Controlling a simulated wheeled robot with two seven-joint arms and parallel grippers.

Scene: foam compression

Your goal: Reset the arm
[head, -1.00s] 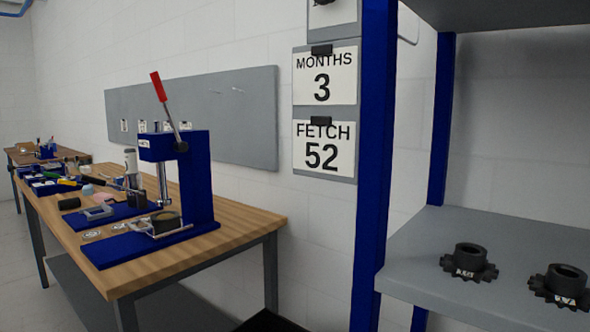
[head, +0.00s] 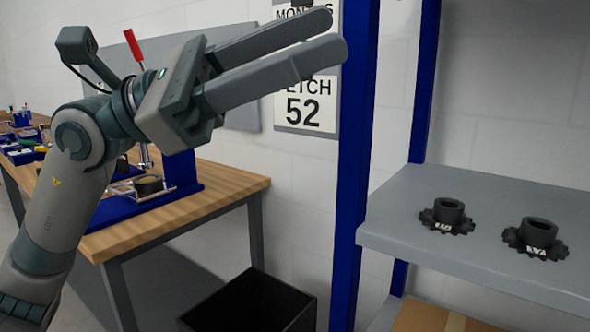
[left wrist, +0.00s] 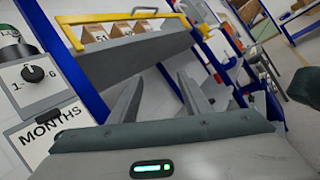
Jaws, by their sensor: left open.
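My left gripper (head: 338,35) is raised in the upper middle of the head view, its two long grey fingers parted and pointing right. Nothing is between them. In the left wrist view the fingers (left wrist: 160,98) are also apart and empty. The left arm hides much of the blue press on the wooden table (head: 230,187); the press's red handle (head: 134,45) and part of its base show. My right gripper is in neither view.
A blue-posted shelf (head: 400,215) at right holds two black sprockets (head: 447,214) (head: 535,237). A black bin (head: 250,303) stands on the floor by the table. Wall signs (head: 306,105) hang behind the fingers. The left wrist view shows small boxes (left wrist: 95,33) on a shelf.

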